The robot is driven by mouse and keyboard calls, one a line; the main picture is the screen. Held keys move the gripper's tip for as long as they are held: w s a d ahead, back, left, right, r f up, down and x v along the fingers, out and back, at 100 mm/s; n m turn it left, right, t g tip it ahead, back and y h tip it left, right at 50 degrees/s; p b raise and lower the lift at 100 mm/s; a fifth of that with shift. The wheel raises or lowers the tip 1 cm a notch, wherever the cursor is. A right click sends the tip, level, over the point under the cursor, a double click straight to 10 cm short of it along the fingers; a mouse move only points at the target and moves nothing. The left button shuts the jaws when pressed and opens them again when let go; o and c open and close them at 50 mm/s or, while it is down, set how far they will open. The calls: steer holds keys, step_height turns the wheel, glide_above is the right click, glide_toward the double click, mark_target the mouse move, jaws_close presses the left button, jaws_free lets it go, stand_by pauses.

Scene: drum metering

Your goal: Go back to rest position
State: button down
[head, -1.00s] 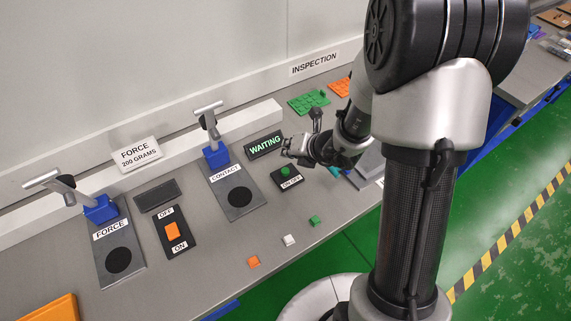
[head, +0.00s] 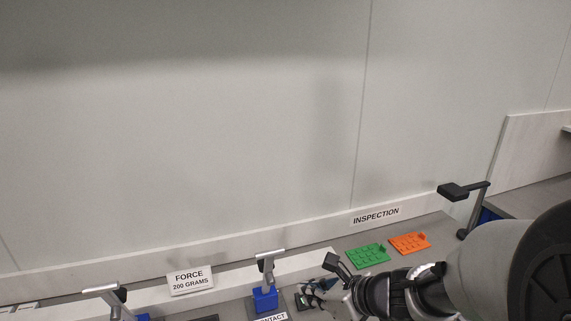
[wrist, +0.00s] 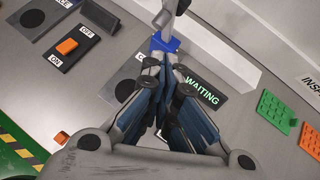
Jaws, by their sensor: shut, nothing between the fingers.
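My gripper (wrist: 168,85) is shut and empty in the wrist view, above the bench in front of the contact station's blue clamp block (wrist: 165,43). Its fingers hide part of the contact pad and label. In the head view my gripper (head: 309,296) is low in the picture, right of the contact stand (head: 265,296). The WAITING display (wrist: 202,90) is lit in green letters just right of the fingers in the wrist view. The orange ON/OFF switch (wrist: 67,47) is at the upper left there.
A green plate (head: 368,256) and an orange plate (head: 410,243) lie by the INSPECTION sign (head: 376,216). A black-headed stand (head: 468,200) rises at the right. The FORCE 200 GRAMS sign (head: 190,281) stands at the back. The wall (head: 200,150) fills the upper head view.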

steer(key=s+a+r+n+g+h, duration=0.1)
steer(key=s+r+n+g, duration=0.15)
steer(key=s+n, duration=0.5)
steer(key=s+a+r+n+g, duration=0.1)
steer(key=s+r+n, duration=0.2)
steer(key=s+n, duration=0.5)
steer(key=s+d+r+n+h, duration=0.2)
steer(key=s+d+n+h, duration=0.4)
steer(key=d+n, duration=0.4)
steer(key=shift+s+n+t, duration=0.35)
steer(key=shift+s+n, duration=0.2)
steer(key=shift+n, duration=0.2)
